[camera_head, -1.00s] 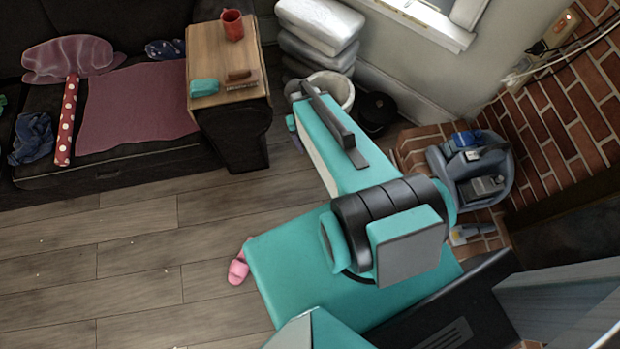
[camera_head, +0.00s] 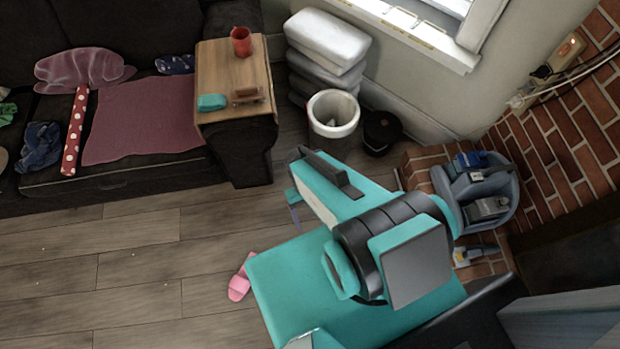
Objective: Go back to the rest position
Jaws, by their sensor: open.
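My teal and black arm reaches up and left from the bottom middle of the head view. My gripper (camera_head: 294,208) shows only in part, small, at the far left end of the arm. Most of it is hidden behind the arm link. It is open, and I see nothing held in it. It is over the wood floor, right of the black sofa (camera_head: 60,186) and below the white bin (camera_head: 334,110).
A wooden tray (camera_head: 222,62) on the sofa arm bears a red mug (camera_head: 241,41), a teal item (camera_head: 212,102) and a brown item. A grey caddy (camera_head: 450,205) stands by the brick wall (camera_head: 575,130). The floor at left is clear.

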